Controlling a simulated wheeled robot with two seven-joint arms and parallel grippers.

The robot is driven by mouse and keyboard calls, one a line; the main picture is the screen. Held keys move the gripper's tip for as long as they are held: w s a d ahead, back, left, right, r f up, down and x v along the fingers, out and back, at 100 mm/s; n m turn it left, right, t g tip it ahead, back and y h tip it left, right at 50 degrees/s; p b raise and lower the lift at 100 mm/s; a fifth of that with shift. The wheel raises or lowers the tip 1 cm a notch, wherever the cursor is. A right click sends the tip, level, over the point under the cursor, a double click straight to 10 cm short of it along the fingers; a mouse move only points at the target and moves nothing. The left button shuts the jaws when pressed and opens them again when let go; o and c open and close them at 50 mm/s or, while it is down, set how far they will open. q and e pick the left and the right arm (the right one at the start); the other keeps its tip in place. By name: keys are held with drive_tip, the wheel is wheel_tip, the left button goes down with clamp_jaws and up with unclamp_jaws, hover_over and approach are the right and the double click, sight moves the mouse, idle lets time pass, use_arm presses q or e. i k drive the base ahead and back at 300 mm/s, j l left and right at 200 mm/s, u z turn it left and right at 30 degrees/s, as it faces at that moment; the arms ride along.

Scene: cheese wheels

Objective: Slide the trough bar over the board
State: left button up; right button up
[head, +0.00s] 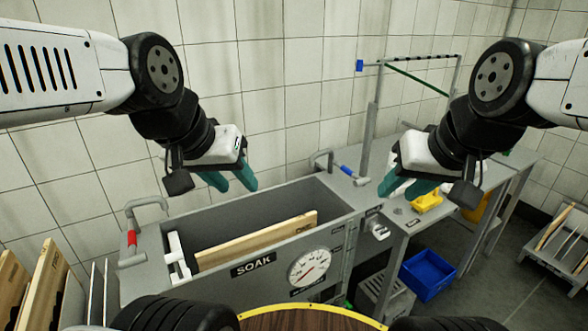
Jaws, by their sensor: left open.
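The grey metal trough (325,218), labelled SOAK, stands in front of me. A pale wooden board (255,243) stands on edge inside it, along its length. A white bar-like piece (178,254) sits at the trough's left end, close to the board's left end; I take it for the trough bar. My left gripper (232,182), with teal fingers, is open and empty above the trough's back edge. My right gripper (406,187) looks open and empty, beyond the trough's right end. Neither gripper touches the bar or board.
A red-banded handle (132,238) is at the trough's left end and a blue-banded one (347,170) at its right. A dial (308,268) is on its front. A blue bin (428,276) stands on the floor right. Boards (45,285) stand at the left.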

sight(183, 274)
drive_tip(key=u, duration=1.45)
drive_tip(key=k+j, duration=0.1)
drive_tip(key=j, duration=0.4)
drive_tip(key=k+j+u, duration=0.1)
drive_tip(key=j, duration=0.4)
drive_tip(key=k+j, duration=0.1)
drive_tip(key=j, duration=0.45)
